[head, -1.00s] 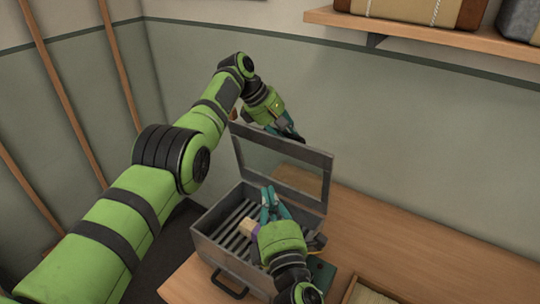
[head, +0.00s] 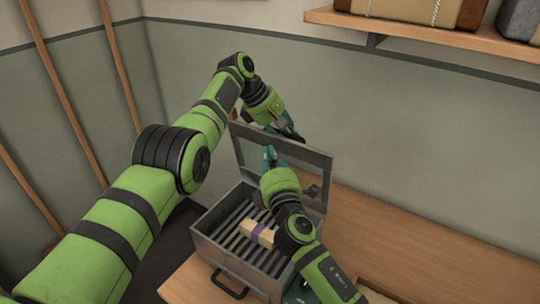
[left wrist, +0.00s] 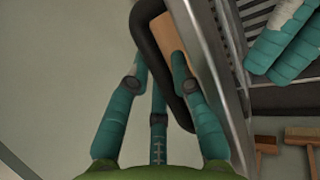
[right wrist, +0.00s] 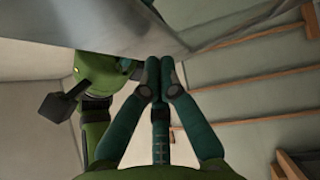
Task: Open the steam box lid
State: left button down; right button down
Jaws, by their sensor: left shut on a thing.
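The grey steam box (head: 212,256) stands on the bench with its slatted inside in view. Its framed lid (head: 300,147) stands up, raised, at the back. My left gripper (head: 288,128) is behind the lid's top edge. In the left wrist view its fingers (left wrist: 160,68) are shut on a black curved handle (left wrist: 146,38) beside the lid. My right gripper (head: 270,154) is in front of the lid's window. In the right wrist view its fingertips (right wrist: 158,66) are together with nothing seen between them. Whether it touches the lid cannot be told.
A tan block (head: 267,236) with a purple band lies on the slats inside the box. A black handle (head: 230,289) is on the box's front. The wooden bench (head: 400,245) is clear to the right. A wooden shelf (head: 430,38) with cases hangs on the wall.

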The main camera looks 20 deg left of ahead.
pick_arm(q)
jog(key=shift+w+d, duration=0.15)
jog(key=shift+d, duration=0.05)
pick_arm(e)
jog(key=shift+w+d+r, duration=0.15)
jog(key=shift+w+d, duration=0.05)
jog(key=shift+w, duration=0.35)
